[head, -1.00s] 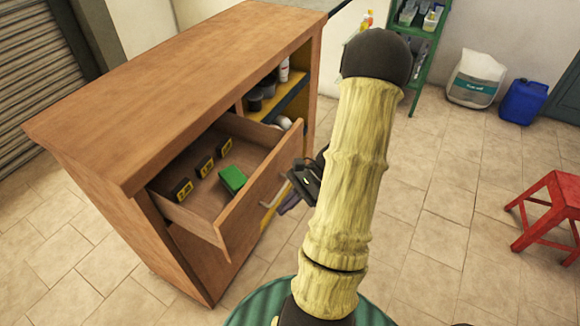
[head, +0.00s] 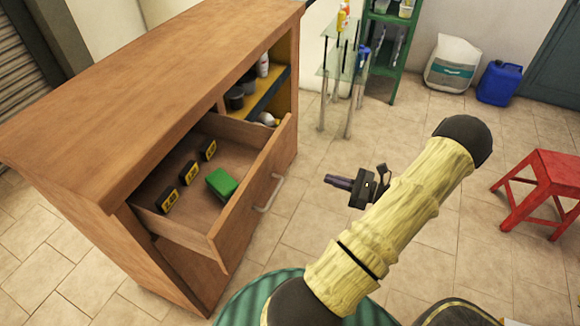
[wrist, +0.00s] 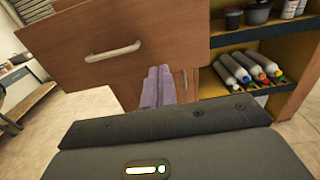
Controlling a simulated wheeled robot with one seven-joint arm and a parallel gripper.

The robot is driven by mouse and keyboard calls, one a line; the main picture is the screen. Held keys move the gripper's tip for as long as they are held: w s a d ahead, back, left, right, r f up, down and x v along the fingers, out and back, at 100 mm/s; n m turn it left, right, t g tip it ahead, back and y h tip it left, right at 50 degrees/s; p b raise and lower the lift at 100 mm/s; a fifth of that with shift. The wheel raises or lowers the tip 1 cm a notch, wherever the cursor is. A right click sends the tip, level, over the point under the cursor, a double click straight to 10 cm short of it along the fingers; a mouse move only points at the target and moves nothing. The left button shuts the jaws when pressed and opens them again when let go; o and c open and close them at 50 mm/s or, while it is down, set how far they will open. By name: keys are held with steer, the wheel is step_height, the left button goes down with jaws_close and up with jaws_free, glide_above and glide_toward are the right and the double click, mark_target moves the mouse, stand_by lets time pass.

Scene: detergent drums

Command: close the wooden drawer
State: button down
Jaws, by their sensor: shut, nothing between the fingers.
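The wooden drawer (head: 252,200) stands open, pulled out from the wooden cabinet (head: 150,85). Its front has a pale metal handle (head: 268,194), which also shows in the wrist view (wrist: 113,51). Inside lie a green block (head: 221,183) and several small black boxes with yellow labels (head: 189,173). My gripper (head: 330,181) is shut and empty, to the right of the drawer front and apart from it. In the wrist view its purple-grey fingers (wrist: 158,84) point toward the cabinet, at the lower right part of the drawer front.
Open shelves beside the drawer hold bottles and dark tubs (head: 236,98). A glass-topped stand (head: 345,75), a green rack (head: 392,50), a white sack (head: 453,64) and a blue canister (head: 500,84) stand behind. A red stool (head: 548,188) is at the right. The tiled floor between is clear.

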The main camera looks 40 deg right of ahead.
mark_target(279, 164)
steer(key=shift+a, duration=0.1)
steer(key=p+x, duration=0.3)
steer(key=x, duration=1.1)
steer(key=shift+w, duration=0.15)
